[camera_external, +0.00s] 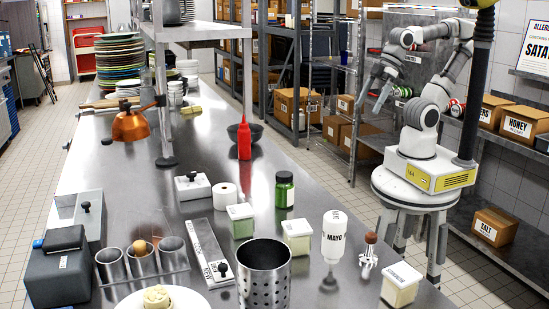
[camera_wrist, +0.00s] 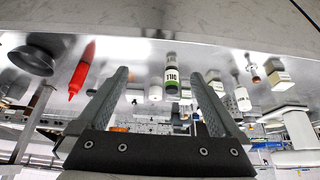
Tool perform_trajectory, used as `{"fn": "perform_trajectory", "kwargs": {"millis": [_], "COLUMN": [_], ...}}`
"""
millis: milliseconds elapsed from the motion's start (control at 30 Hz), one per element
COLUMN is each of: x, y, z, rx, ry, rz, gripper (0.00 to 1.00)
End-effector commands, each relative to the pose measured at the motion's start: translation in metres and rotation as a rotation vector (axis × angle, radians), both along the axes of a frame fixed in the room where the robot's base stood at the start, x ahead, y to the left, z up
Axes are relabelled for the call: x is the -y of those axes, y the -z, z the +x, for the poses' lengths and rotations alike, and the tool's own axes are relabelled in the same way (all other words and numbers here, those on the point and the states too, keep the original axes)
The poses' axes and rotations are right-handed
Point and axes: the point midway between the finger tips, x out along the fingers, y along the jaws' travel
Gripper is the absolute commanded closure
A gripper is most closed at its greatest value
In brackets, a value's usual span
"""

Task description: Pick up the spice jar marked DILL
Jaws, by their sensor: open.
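The spice jar (camera_external: 284,190), green with a dark lid and a pale label, stands upright on the steel counter (camera_external: 205,130). In the wrist view the jar (camera_wrist: 172,78) appears upside down, its label reading DILL, between my finger lines but farther away. My gripper (camera_external: 373,96) is open and empty, up in the air to the right of the counter and apart from the jar. Its two fingers also show spread in the wrist view (camera_wrist: 160,75).
Near the jar are a red squeeze bottle (camera_external: 244,138), a white roll (camera_external: 224,195), pale-lidded tubs (camera_external: 297,236) and a MAYO bottle (camera_external: 333,238). A perforated steel pot (camera_external: 264,275) stands at the front. An upper shelf (camera_external: 190,32) overhangs the counter's far part.

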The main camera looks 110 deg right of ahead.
Motion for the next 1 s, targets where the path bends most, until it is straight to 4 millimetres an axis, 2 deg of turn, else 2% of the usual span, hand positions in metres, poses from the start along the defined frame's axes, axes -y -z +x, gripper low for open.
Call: {"fn": "perform_trajectory", "kwargs": {"millis": [133, 267, 467, 600, 800, 900, 1000], "x": [0.002, 0.005, -0.007, -0.031, -0.070, -0.084, -0.084], "y": [0.010, 0.035, 0.070, 0.086, 0.107, 0.116, 0.119], "z": [0.009, 0.038, 0.114, 0.169, 0.243, 0.272, 0.290], "rx": [0.004, 0.031, 0.139, 0.226, 0.358, 0.438, 0.529], "ry": [0.028, 0.105, 0.164, 0.111, -0.032, -0.114, -0.190], "rz": [-0.009, -0.033, -0.035, 0.003, 0.087, 0.126, 0.139], "gripper": [0.00, 0.00, 0.00, 0.00, 0.00, 0.00, 0.00]}}
